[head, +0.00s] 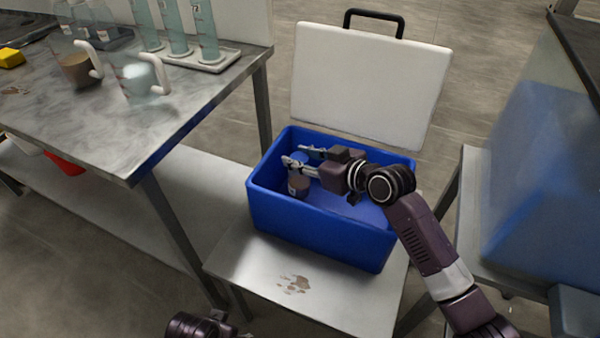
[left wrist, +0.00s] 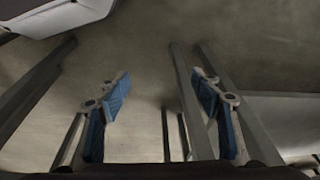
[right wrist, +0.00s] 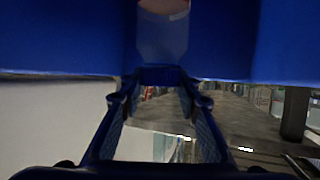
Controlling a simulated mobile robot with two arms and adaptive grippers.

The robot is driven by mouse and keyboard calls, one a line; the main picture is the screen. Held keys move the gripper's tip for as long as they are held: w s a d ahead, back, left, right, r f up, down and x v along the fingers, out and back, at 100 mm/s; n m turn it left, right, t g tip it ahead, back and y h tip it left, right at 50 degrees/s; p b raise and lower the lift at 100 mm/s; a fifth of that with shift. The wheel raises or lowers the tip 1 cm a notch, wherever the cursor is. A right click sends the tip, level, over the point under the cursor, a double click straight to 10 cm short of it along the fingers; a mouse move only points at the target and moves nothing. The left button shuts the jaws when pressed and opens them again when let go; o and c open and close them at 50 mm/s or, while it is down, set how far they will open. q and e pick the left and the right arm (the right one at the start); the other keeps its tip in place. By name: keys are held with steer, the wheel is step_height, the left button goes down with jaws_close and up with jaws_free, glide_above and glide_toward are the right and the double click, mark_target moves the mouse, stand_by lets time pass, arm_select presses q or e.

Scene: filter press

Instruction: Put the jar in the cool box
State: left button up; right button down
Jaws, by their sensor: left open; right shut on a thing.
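The cool box (head: 325,227) is blue, with its white lid (head: 370,85) standing open behind it. The jar (head: 298,186) has brown contents at its bottom and stands upright inside the box's outline, toward the left. My right gripper (head: 297,159) reaches in from the right and is shut on the jar's blue cap. In the right wrist view the cap (right wrist: 158,75) sits between the fingertips, with the clear jar body beyond it. I cannot tell whether the jar touches the box floor. My left gripper (left wrist: 162,95) is open and empty, low in front of the shelf.
A steel table (head: 185,100) on the left holds a jug with brown contents (head: 78,68), another jug (head: 140,82) and a rack of cylinders (head: 205,62). The box stands on a pale low bench (head: 260,270). A large blue translucent tank (head: 540,180) stands on the right.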

step_height(320, 180, down, 4)
steer(key=shift+r+b, duration=0.2)
steer(key=shift+b, duration=0.25)
arm_select(q)
steer(key=shift+r, duration=2.05)
arm_select(e)
steer(key=shift+f, duration=0.35)
steer(key=c, duration=1.4)
jaws_free()
steer(key=shift+f, duration=0.1)
steer(key=shift+c, duration=0.2)
arm_select(q)
steer(key=shift+r, duration=0.25)
step_height(320, 180, down, 6)
steer(key=shift+r+p, duration=0.2)
steer(key=shift+p, duration=0.45)
arm_select(e)
steer(key=v, duration=0.7)
steer(key=shift+s+d, duration=0.2)
